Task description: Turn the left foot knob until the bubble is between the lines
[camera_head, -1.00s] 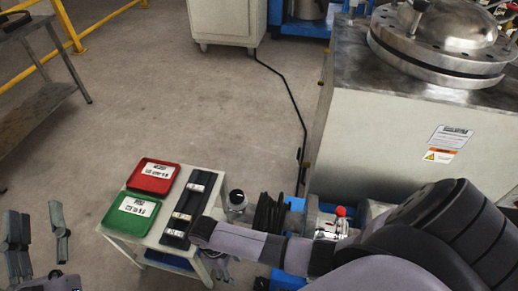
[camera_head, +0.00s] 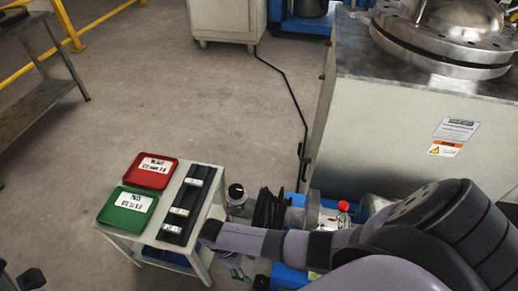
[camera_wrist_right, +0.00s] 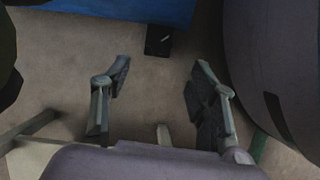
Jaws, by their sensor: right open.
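My right gripper (camera_head: 236,262) hangs below my right forearm, near the lower end of a blue machine base (camera_head: 292,277). In the right wrist view its fingers (camera_wrist_right: 161,78) are spread wide with nothing between them. A small black block (camera_wrist_right: 158,40) lies beyond the fingertips, at the edge of a blue surface; I cannot tell if it is the left foot knob. No bubble or level lines can be made out; my arm covers much of the machine. Part of my left gripper (camera_head: 22,279) shows at the lower left corner, mostly cut off.
A small white table (camera_head: 203,226) carries a red tray (camera_head: 140,179), a green tray (camera_head: 112,214) and a black rack with several white-labelled pieces. A large metal tank (camera_head: 400,120) stands at right. A black cable crosses the floor. Open floor lies at left and centre.

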